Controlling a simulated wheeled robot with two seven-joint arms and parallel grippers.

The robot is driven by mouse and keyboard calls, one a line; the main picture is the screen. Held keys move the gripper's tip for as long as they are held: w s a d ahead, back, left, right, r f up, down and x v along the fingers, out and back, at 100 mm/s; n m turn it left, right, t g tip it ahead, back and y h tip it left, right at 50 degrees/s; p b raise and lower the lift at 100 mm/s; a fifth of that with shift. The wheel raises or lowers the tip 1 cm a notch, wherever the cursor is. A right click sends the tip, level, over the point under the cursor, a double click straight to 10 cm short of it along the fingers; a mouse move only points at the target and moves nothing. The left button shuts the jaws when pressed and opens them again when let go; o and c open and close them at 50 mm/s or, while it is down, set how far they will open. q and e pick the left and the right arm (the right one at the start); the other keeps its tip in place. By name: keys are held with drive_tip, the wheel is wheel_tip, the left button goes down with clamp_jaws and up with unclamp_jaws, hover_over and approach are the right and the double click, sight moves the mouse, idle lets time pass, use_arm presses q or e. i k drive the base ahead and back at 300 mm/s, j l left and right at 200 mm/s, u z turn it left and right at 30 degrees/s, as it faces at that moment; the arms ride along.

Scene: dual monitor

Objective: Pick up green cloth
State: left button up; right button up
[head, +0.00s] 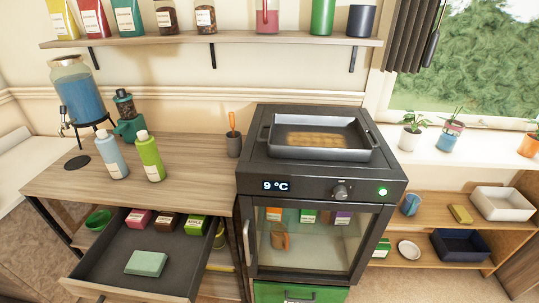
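A pale green folded cloth (146,263) lies flat in the open drawer (118,268) of the wooden counter at the lower left. It sits near the drawer's front, with bare drawer floor around it. Neither of my grippers shows in the head view.
Small coloured boxes (166,222) stand at the drawer's back. A blue bottle (113,158) and a green bottle (150,157) stand on the counter (190,173) above. A dark oven (318,190) with a tray on top stands right of the drawer.

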sight(143, 264)
drive_tip(key=u, duration=1.15)
